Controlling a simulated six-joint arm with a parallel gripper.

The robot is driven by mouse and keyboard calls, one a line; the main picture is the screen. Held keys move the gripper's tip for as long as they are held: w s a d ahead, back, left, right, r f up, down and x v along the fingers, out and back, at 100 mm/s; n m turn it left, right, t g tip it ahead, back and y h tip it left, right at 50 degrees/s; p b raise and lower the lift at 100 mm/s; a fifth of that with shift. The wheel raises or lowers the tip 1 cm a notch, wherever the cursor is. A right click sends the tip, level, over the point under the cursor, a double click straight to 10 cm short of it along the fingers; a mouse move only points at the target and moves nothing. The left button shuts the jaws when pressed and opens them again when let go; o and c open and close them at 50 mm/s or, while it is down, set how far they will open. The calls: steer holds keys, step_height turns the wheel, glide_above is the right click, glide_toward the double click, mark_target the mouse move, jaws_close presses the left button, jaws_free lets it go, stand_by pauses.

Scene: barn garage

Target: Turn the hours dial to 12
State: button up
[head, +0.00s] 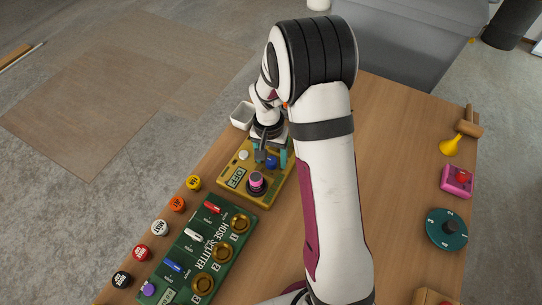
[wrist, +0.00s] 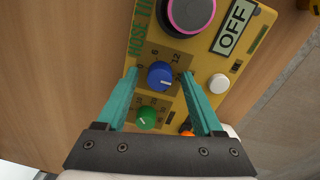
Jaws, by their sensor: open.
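The yellow timer box (head: 226,192) stands on the table beneath my gripper; its display reads OFF in the wrist view (wrist: 233,27). A blue dial (wrist: 160,75) on it has 6 and 12 printed on its far side, which fits the hours dial, though I cannot read its name. Its white mark points to the lower right, off the 12. A green dial (wrist: 146,117) with a 10 and other small marks sits nearer. My gripper (wrist: 159,72) is open, its teal fingers on either side of the blue dial, with visible gaps. The blue dial also shows in the head view (head: 271,163).
A black knob with a pink ring (wrist: 190,12), a white button (wrist: 219,84) and an orange part (wrist: 187,132) share the box. A green hose splitter panel (head: 232,228) lies close in front. A white tray (head: 242,116) stands behind.

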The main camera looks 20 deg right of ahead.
jaws_close()
steer(key=shift+n, duration=0.3)
steer(key=n, duration=0.5)
steer(key=shift+n, duration=0.3)
steer(key=n, duration=0.5)
steer(key=shift+n, duration=0.4)
stand_by(0.4)
jaws_free()
steer(key=shift+r, duration=0.1)
